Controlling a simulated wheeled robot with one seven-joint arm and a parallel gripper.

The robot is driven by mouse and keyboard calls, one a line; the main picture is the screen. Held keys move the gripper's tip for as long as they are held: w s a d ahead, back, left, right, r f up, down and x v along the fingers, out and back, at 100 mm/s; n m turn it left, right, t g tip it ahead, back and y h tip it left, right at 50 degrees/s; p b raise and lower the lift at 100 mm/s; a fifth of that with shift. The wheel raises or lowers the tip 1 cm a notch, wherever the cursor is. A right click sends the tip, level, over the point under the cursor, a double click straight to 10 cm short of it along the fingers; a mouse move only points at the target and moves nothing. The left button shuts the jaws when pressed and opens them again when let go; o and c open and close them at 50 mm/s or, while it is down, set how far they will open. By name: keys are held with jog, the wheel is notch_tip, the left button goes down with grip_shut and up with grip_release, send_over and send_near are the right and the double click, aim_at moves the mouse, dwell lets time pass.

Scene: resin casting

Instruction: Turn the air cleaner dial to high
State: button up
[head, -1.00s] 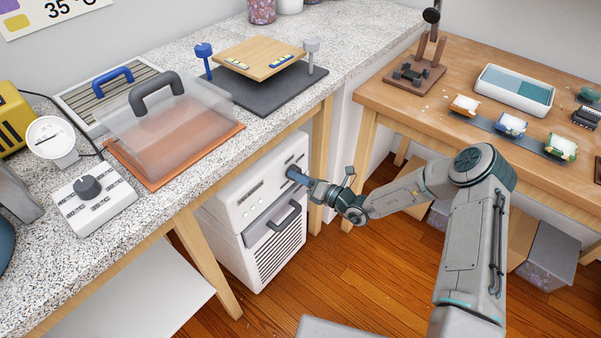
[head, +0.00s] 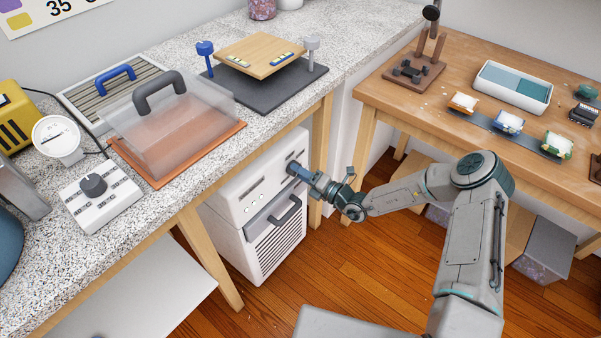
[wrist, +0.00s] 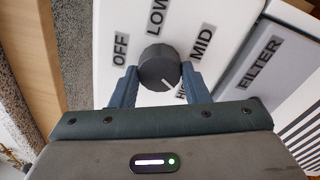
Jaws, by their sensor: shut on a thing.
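The air cleaner (head: 262,200) is a white box standing on the floor under the granite counter. Its dial (wrist: 159,66) is a dark round knob on the white panel in the wrist view. The labels OFF, LOW and MID show around it, and a partly hidden label starting with H lies at its lower right. My gripper (wrist: 162,86) is shut on the dial, one blue-grey finger on each side. In the head view my gripper (head: 296,170) is against the front panel and hides the dial.
Below the dial, the cleaner has a FILTER label (wrist: 259,64) and a dark handle (head: 286,211). The granite counter (head: 60,275) overhangs the cleaner, with a wooden leg (head: 212,262) at left. A wooden table (head: 425,115) stands at right. Wood floor is clear in front.

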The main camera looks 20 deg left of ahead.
jog(key=shift+f, duration=0.1)
jog(key=o, duration=1)
jog(key=shift+c, duration=0.2)
jog(key=shift+d, duration=0.1)
jog(key=v, duration=1.3)
jog(key=shift+s+d+p, duration=0.2)
jog(key=shift+d+p, duration=0.1)
